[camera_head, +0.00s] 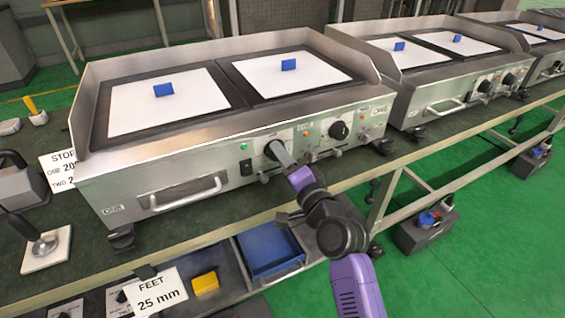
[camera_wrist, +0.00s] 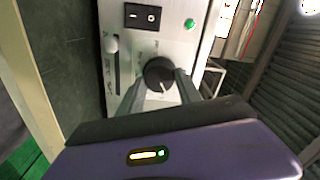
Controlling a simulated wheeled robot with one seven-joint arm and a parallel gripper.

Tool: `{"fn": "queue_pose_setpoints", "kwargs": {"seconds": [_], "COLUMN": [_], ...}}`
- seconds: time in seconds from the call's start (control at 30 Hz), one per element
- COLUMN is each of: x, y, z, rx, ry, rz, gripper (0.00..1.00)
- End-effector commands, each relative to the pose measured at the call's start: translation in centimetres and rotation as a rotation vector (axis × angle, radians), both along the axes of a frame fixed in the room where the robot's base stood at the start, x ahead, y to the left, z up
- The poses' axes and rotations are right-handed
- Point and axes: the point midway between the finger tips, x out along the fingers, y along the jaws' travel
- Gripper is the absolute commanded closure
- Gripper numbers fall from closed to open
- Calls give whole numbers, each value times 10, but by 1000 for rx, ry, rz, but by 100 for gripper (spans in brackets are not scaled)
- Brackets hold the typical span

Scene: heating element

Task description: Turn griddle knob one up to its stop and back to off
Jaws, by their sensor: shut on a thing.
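The nearest griddle (camera_head: 180,160) stands on the bench with two white plates on top, each with a blue tab. My gripper (camera_head: 277,150) reaches its front panel and is shut on the left black knob (camera_wrist: 159,73). In the wrist view the two fingers (camera_wrist: 160,90) sit on either side of the knob. A white pointer line shows on the knob's lower part in that view. The knob is mostly hidden by the gripper in the head view. The second knob (camera_head: 339,130) is to the right, untouched.
A rocker switch (camera_wrist: 142,17) and a green light (camera_wrist: 190,23) are near the knob, with a slider slot (camera_wrist: 112,60) beside it. A drawer handle (camera_head: 186,193) juts out at left. A blue tray (camera_head: 270,250) and a "FEET 25 mm" card (camera_head: 158,292) lie below.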

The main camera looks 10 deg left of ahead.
Motion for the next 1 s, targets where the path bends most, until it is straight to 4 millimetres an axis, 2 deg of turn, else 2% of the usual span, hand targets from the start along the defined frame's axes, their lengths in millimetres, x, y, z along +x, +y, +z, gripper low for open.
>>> {"fn": "queue_pose_setpoints", "kwargs": {"seconds": [0.03,0.6,1.0], "x": [0,-1,-1], "y": [0,1,1], "z": [-5,-4,-2], "rx": [-38,-485,-735], "ry": [-23,-324,-491], "rz": [0,1,1], "gripper": [100,100,100]}}
